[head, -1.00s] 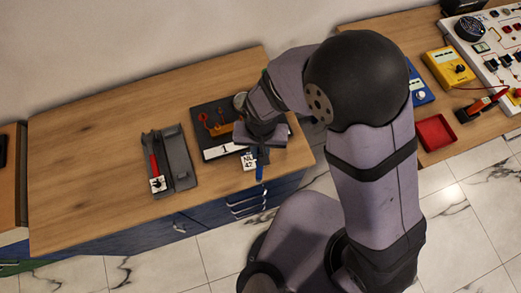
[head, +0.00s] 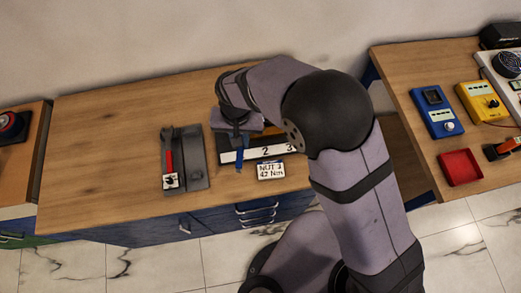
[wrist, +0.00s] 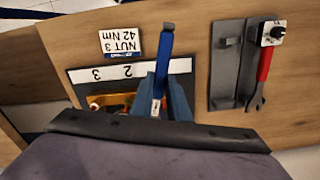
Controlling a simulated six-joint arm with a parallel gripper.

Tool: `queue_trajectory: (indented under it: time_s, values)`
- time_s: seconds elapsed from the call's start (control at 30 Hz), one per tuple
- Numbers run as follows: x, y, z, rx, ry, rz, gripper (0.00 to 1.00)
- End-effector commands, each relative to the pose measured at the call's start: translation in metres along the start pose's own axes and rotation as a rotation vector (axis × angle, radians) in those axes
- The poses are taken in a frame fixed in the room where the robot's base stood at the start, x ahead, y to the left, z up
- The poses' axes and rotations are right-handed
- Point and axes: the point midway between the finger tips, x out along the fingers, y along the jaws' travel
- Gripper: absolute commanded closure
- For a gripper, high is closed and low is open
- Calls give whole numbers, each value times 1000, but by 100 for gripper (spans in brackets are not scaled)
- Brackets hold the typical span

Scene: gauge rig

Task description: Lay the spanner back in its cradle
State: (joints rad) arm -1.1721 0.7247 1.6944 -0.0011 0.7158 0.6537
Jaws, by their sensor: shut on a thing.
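My gripper (wrist: 168,98) is shut on a blue-handled spanner (wrist: 163,62), whose grey-tipped handle end points away from my wrist. The spanner's other end is hidden by my fingers and wrist. In the head view the blue handle (head: 239,155) hangs from my gripper at the front of the numbered board. The grey cradle (head: 196,160) lies on the bench to the left, clear of my gripper. It also shows at the right of the wrist view (wrist: 226,66). A red-handled tool (wrist: 264,66) with a square white-and-black end lies along one side; the other channel is empty.
The numbered board (head: 262,153) carries an orange part (wrist: 110,98), partly hidden under my arm. A card reading NUT 3, 42 Nm (head: 270,171) stands at its front. Bare bench (head: 100,150) lies left of the cradle. A second bench at right holds meters and a red tray (head: 460,166).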

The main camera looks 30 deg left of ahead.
Motion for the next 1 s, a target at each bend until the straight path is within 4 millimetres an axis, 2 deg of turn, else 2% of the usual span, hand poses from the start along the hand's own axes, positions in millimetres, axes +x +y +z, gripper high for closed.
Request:
queue_trajectory:
  time_s: [0.03,0.23,0.5,0.7,1.0]
  values:
    - [4,-14,-3,-23,1,-1,100]
    - [6,-63,-8,-101,1,-1,100]
    - [5,-128,0,-210,-1,-1,100]
    - [3,-155,8,-257,-2,0,100]
    - [6,-163,13,-282,-5,2,100]
